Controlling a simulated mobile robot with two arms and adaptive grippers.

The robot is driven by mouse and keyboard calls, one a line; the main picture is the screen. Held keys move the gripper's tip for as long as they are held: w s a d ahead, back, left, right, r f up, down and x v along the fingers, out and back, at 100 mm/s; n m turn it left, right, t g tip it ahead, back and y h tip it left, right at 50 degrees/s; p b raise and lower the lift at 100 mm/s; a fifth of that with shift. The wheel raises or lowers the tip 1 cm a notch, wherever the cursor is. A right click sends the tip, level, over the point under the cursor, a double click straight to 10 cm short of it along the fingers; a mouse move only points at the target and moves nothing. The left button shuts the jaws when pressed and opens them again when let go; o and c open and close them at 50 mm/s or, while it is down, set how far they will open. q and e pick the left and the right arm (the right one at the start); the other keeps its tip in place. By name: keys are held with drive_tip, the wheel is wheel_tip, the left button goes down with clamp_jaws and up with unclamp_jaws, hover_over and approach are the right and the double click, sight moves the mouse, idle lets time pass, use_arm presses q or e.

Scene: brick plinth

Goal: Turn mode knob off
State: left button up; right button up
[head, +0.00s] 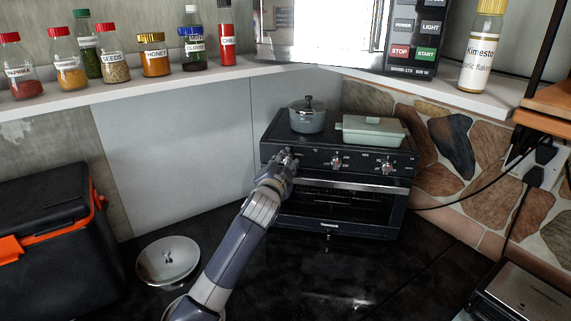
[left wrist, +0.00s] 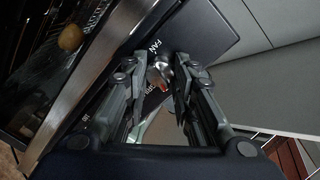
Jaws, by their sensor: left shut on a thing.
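A black toaster oven (head: 330,185) stands in the corner with a row of knobs on its front panel. The mode knob (left wrist: 160,76) is the leftmost one; in the left wrist view it shows as a small metallic piece with a reddish mark, next to a "FAN" label. My left gripper (head: 287,160) reaches up to this knob and mostly hides it in the head view. In the left wrist view its fingers (left wrist: 160,68) are shut on the knob from both sides. The knob's exact pointing direction is hard to tell. My right gripper is not in view.
A grey pot (head: 308,116) and a pale green dish (head: 373,130) stand on the oven. A shelf with jars and a microwave (head: 345,35) overhangs. Cables run at right.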

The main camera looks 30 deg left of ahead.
use_arm(q)
drive_tip(key=shift+n, duration=1.5)
drive_tip(key=o, duration=1.1)
drive_tip(key=shift+a+f, duration=0.1)
drive_tip(key=shift+s, duration=0.15)
drive_tip(key=v, duration=1.1)
drive_tip(key=shift+s, duration=0.35)
